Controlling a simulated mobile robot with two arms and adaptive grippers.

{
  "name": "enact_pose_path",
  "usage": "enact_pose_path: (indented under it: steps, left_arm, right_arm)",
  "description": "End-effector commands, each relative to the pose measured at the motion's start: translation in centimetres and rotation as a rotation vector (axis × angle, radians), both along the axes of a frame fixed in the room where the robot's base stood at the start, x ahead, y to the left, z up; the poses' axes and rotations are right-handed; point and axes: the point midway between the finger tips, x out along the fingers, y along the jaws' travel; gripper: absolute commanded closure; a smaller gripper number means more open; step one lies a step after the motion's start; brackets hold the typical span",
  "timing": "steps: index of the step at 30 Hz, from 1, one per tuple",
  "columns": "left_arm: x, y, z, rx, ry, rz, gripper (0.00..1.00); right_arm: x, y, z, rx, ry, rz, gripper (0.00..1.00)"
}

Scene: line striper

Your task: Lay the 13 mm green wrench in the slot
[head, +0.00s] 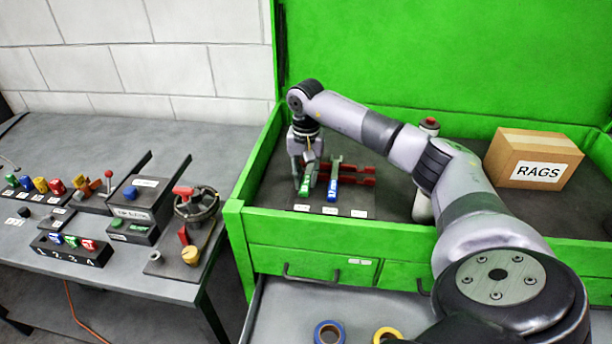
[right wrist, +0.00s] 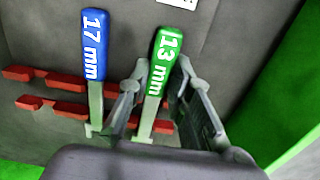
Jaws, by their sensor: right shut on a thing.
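The green wrench (head: 305,187) marked 13 mm is held in my right gripper (head: 306,172), over the floor of the green chest. In the right wrist view its green handle (right wrist: 166,58) is between the two fingers of my right gripper (right wrist: 163,80), which are shut on it. Its grey shaft runs down between red blocks (right wrist: 162,126) of the rack; I cannot tell whether it rests on the floor. The blue 17 mm wrench (right wrist: 93,45) lies parallel on its left, in line with the rack. My left gripper is not in view.
Red rack blocks (head: 365,181) continue right of the wrenches. A white bottle with a red top (head: 423,200) and a RAGS box (head: 533,158) stand in the chest. The chest's front wall (head: 330,227) is close. A cluttered bench (head: 120,120) is at left.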

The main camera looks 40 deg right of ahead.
Motion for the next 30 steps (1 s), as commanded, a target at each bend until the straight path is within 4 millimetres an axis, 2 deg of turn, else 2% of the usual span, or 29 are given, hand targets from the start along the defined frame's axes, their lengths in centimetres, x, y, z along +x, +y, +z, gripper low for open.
enact_pose_path:
  steps: [18, 19, 28, 30]
  left_arm:
    - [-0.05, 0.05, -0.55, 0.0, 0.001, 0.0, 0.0]
    - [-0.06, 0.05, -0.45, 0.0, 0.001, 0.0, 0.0]
    - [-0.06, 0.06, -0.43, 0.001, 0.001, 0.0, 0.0]
    - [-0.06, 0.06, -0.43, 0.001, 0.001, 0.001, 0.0]
  right_arm:
    - [0.02, -0.02, -0.77, 0.0, -0.001, 0.0, 1.0]
    - [0.03, -0.02, -0.65, 0.0, -0.001, 0.0, 0.78]
    - [0.01, -0.01, -0.66, 0.0, 0.0, 0.0, 0.58]
    - [0.01, -0.01, -0.66, 0.0, 0.0, 0.0, 0.57]
